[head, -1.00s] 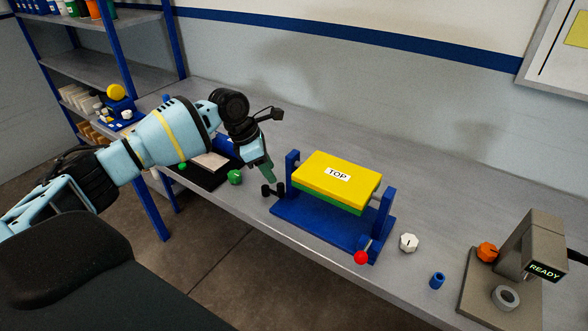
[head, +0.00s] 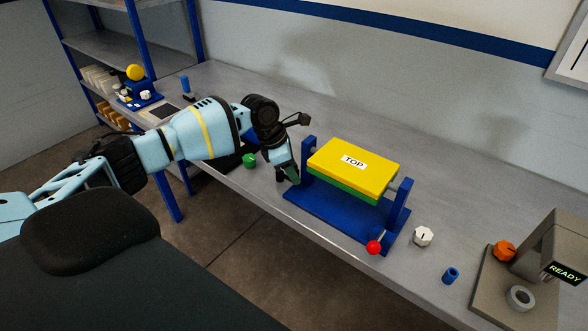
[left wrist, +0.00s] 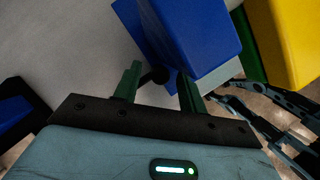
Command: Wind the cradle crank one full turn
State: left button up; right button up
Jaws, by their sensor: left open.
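The cradle has a blue base (head: 335,212) with two blue uprights. Between them sits a block, yellow above and green below, labelled TOP (head: 354,166). A red knob (head: 374,247) on a short arm is at the cradle's near right end. My left gripper (head: 288,177) is at the left upright, where it hides the black crank handle in the head view. In the left wrist view the two green fingers (left wrist: 160,82) are apart. A small dark round part (left wrist: 158,76), apparently the crank handle, shows between them beside the blue upright (left wrist: 195,35); contact cannot be told.
A green knob (head: 249,159) lies left of my gripper. A white knob (head: 423,236), a blue cylinder (head: 451,275) and a grey station (head: 495,295) reading READY stand to the right. A shelf (head: 110,75) is at the back left. The bench behind the cradle is clear.

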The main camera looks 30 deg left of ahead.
pick_arm(q)
jog(key=shift+f, duration=0.1)
grip_shut()
jog(key=shift+d, duration=0.1)
dwell(0.3)
